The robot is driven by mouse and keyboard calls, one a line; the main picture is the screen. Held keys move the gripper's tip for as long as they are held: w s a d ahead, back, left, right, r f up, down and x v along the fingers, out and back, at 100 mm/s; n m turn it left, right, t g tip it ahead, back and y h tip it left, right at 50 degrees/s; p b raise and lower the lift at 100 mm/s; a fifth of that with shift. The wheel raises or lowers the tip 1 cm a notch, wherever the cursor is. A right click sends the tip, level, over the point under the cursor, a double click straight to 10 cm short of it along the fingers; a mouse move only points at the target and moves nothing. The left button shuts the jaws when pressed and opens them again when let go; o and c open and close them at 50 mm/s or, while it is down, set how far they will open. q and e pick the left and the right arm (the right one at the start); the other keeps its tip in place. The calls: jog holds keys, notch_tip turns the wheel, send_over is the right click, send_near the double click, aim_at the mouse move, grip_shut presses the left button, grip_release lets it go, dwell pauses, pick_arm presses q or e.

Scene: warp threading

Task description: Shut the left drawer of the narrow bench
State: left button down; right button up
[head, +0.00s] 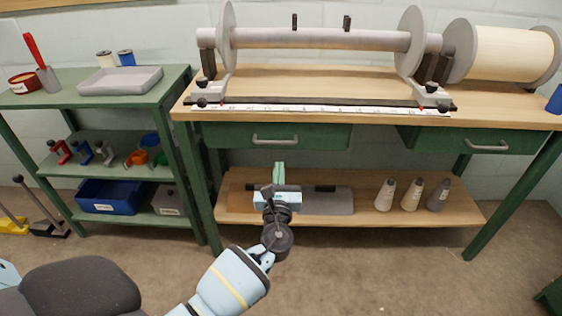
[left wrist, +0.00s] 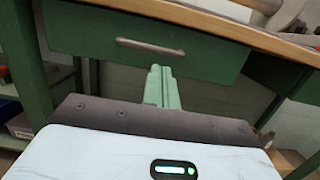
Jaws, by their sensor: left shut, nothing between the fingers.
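The narrow bench (head: 370,112) has a green left drawer (head: 225,136) with a grey bar handle (head: 275,141). The drawer front sits under the tabletop's front edge, and no open gap shows above it; I cannot tell whether it is fully flush. The drawer front also shows in the left wrist view (left wrist: 200,57), with its handle (left wrist: 150,46). My left gripper (head: 279,168) is shut and empty, its green fingers pointing at the bench, just below the drawer in the head view. In the left wrist view the fingertips (left wrist: 158,72) overlap the drawer's lower edge. My right gripper is not in view.
A right drawer (head: 430,138) is under the same bench. Its lower shelf (head: 365,205) holds three cones (head: 411,195) and a grey flat piece (head: 330,202). A roller on stands tops the bench. A green shelf unit (head: 180,100) stands left.

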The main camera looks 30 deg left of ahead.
pick_arm(q)
jog(key=v, duration=0.7)
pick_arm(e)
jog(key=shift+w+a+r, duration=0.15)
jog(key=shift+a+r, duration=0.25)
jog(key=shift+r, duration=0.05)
pick_arm(q)
jog(key=shift+s+f, duration=0.1)
